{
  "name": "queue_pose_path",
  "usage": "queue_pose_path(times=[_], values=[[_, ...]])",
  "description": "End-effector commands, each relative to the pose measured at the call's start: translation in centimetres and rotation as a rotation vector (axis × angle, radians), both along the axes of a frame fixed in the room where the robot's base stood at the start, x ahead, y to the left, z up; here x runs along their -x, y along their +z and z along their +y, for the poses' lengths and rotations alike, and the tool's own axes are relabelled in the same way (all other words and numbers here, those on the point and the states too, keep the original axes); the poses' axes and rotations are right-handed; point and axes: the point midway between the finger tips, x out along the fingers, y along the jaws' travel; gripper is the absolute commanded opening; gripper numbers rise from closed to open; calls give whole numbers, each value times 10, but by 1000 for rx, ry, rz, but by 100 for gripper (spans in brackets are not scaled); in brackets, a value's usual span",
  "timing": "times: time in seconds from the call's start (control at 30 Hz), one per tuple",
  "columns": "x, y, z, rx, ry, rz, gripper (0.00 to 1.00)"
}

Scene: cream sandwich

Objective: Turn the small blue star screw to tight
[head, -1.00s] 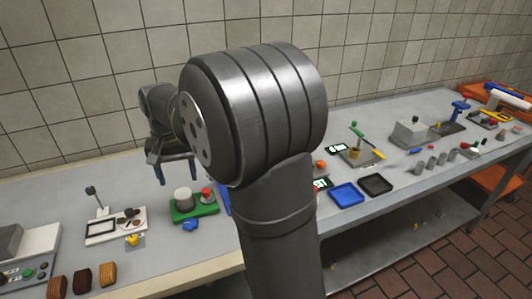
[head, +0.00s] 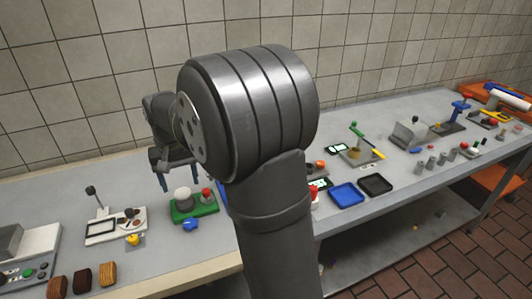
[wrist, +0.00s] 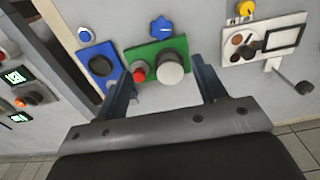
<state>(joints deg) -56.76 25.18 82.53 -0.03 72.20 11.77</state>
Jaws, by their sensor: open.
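The small blue star screw (head: 190,224) sits on the bench just in front of a green board (head: 181,215). In the wrist view the blue star screw (wrist: 161,26) is near the top, beyond the board's edge and apart from my fingertips. My gripper (head: 181,180) hangs above and behind the green board. In the wrist view my gripper (wrist: 163,67) is open and empty, its fingers on either side of the board. The board carries a white round knob (wrist: 171,70) and a red button (wrist: 139,71). Whether the screw is tight cannot be told.
A blue plate with a black disc (wrist: 101,66) lies beside the green board. A white panel with a lever (head: 115,227) and a yellow knob (head: 133,239) stand to the left. Blue (head: 346,188) and black trays lie right of my arm, which hides part of the bench.

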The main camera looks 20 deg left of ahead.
Motion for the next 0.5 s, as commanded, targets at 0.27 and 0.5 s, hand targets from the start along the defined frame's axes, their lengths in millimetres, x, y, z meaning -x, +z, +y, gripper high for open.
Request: queue_pose_path(times=[0.27, 0.5], values=[[-23, 29, -21, -34, -58, -13, 64], [-57, 32, -55, -90, -148, -43, 64]])
